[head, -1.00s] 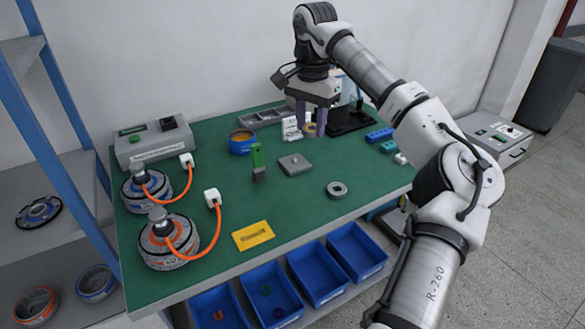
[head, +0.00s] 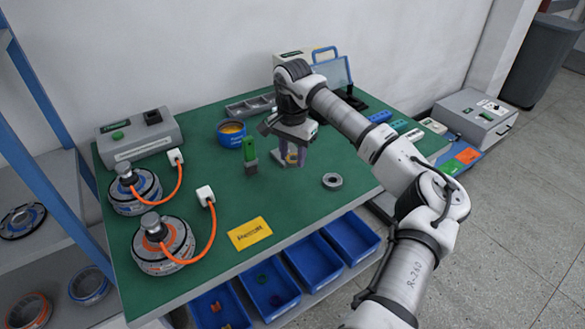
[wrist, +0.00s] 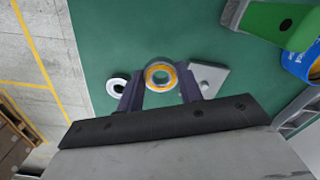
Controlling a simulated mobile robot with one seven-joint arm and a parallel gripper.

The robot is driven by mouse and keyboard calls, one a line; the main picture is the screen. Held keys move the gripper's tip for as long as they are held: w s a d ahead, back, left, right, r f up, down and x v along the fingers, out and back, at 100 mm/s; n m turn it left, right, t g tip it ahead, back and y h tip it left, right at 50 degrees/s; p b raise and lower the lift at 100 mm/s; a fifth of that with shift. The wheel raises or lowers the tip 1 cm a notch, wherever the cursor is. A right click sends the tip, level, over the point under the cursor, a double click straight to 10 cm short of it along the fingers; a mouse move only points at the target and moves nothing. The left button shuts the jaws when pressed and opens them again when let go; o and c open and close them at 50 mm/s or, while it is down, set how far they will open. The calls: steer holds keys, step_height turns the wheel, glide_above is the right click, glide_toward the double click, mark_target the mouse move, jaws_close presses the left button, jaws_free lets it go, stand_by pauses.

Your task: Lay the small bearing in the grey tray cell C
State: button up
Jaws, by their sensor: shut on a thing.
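My gripper (head: 293,162) is shut on a small bearing (head: 291,157), a ring with an orange-yellow band, held above the green bench top. In the wrist view the bearing (wrist: 160,75) sits between the two dark fingertips, its hole facing the camera. The grey tray (head: 250,106) lies at the back of the bench, behind and left of my gripper. It has several cells in a row; no letters are readable, so I cannot tell which is cell C.
A grey block (wrist: 208,76) lies below my gripper. A green-handled tool (head: 250,155) and a blue tin (head: 231,134) stand to its left. A grey ring (head: 332,181) lies to the right. Free bench surface lies in front, beyond the yellow card (head: 250,233).

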mark_target(292, 181)
steer(key=shift+f+p, duration=0.5)
steer(key=shift+f, duration=2.55)
steer(key=shift+f, duration=0.1)
steer(key=o, duration=1)
step_height(292, 181, up, 12)
steer(key=b, duration=0.2)
steer(key=shift+a, duration=0.1)
